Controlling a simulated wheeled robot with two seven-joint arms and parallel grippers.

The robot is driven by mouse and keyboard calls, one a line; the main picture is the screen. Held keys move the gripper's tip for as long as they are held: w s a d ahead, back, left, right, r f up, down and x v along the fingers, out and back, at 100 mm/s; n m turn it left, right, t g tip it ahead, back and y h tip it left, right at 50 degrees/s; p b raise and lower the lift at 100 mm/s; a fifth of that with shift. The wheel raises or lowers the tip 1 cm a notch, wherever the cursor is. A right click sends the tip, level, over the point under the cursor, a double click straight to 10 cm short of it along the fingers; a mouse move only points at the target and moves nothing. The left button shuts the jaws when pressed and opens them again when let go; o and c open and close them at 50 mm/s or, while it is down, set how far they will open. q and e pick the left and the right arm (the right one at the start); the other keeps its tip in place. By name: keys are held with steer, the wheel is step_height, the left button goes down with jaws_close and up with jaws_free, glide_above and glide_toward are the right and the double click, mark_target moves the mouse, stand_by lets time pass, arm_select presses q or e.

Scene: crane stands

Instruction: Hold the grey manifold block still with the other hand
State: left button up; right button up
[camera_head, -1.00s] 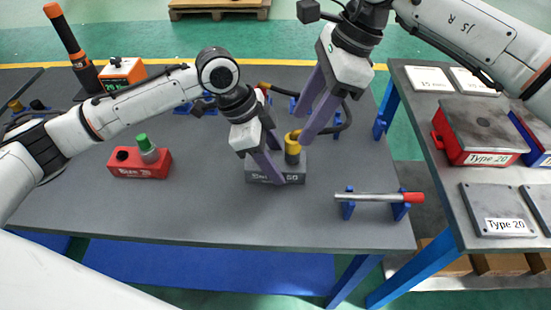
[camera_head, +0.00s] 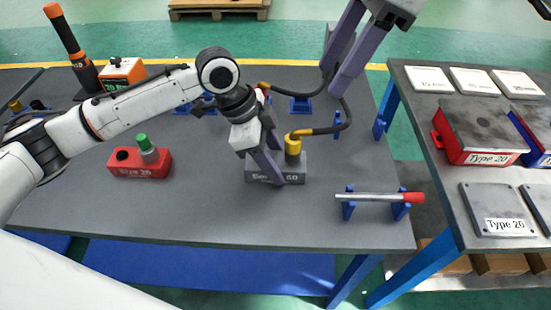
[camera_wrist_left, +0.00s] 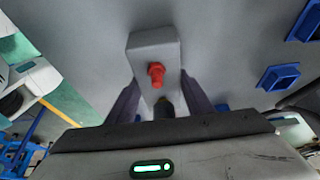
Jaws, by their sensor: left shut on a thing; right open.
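The grey manifold block (camera_head: 292,172) stands on the dark table, with a yellow fitting (camera_head: 293,146) upright on top. My left gripper (camera_head: 271,165) is shut on the block from its left side; its fingers partly cover the block's front label. In the left wrist view the block (camera_wrist_left: 152,48) lies between the fingers (camera_wrist_left: 160,100), with a red fitting (camera_wrist_left: 156,75) on it. My right gripper (camera_head: 347,58) is open and empty at the top, above the table's far edge, clear of the block.
A black hose (camera_head: 347,115) loops right of the block to the yellow fitting. A red block (camera_head: 125,165) with a green-topped fitting stands left. A red-ended rod (camera_head: 370,197) rests on blue stands (camera_head: 348,209) at front right. A second table (camera_head: 425,125) stands right.

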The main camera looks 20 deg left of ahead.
arm_select(q)
steer(key=shift+r, duration=0.1)
stand_by(0.3)
steer(key=o, duration=1.4)
steer(key=shift+c, duration=0.2)
steer(key=v, duration=1)
steer(key=shift+a+r, duration=0.2)
steer(key=shift+r, duration=0.1)
steer(key=shift+s+a+r, duration=0.15)
steer(key=shift+a+r, duration=0.05)
steer(key=shift+r, duration=0.35)
